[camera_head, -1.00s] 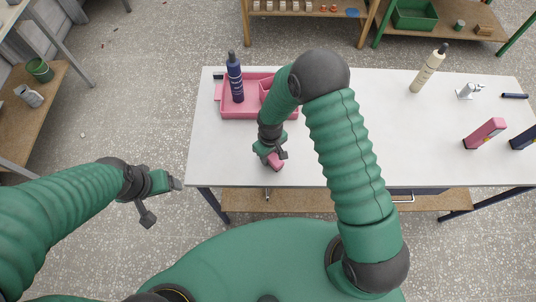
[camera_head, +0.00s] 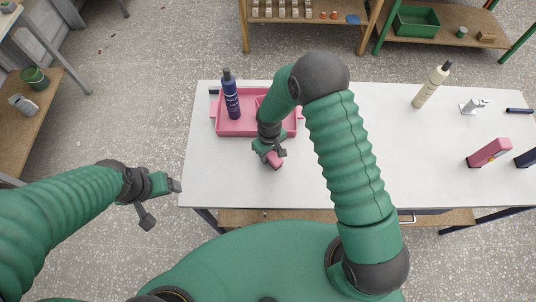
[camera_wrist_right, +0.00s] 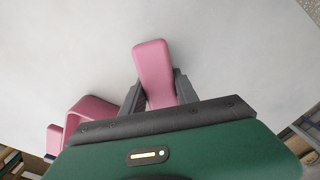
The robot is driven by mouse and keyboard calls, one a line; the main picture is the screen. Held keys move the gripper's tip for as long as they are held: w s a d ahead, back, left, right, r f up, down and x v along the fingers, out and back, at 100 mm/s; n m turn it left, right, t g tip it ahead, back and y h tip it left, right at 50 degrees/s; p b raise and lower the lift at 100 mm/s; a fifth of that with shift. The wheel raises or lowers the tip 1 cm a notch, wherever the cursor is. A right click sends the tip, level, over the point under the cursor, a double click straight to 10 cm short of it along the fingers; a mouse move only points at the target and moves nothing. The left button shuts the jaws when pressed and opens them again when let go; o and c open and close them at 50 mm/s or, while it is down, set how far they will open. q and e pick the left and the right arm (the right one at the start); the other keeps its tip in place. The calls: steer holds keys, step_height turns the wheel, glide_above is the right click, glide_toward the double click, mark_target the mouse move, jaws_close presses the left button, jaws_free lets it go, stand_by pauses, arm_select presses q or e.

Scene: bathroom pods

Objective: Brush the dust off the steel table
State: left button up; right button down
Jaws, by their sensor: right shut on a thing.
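The steel table (camera_head: 350,150) has a pale grey top. I cannot make out dust on it. My right gripper (camera_head: 273,157) is shut on a pink brush (camera_head: 274,161) over the front left part of the top. In the right wrist view the brush (camera_wrist_right: 154,70) is a pink rounded bar between the two dark fingers. Its bristles are hidden, and I cannot tell whether it touches the table. My left gripper (camera_head: 163,203) is open and empty, left of the table's front left corner.
A pink tray (camera_head: 237,129) holding a dark blue bottle (camera_head: 231,100) stands behind my right gripper. A cream bottle (camera_head: 430,87), a white dispenser (camera_head: 474,106) and a pink box (camera_head: 488,153) stand at the right. The middle of the top is clear beyond my arm.

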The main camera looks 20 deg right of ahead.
steer(key=shift+w+d+r+p, duration=0.15)
steer(key=shift+r+p, duration=0.2)
steer(key=shift+r, duration=0.25)
steer(key=shift+w+d+r+p, duration=0.15)
steer(key=shift+r+p, duration=0.15)
steer(key=shift+r, duration=0.25)
steer(key=r, duration=0.1)
steer(key=r+p, duration=0.1)
steer(key=s+a+r+p, duration=0.1)
steer(key=shift+r, duration=0.4)
steer(key=shift+w+r+p, duration=0.2)
steer(key=shift+r+p, duration=0.35)
steer(key=shift+p, duration=0.15)
steer(key=shift+d+r, duration=0.2)
steer(key=shift+r, duration=0.2)
steer(key=shift+s+d, duration=0.15)
steer(key=shift+a, duration=0.35)
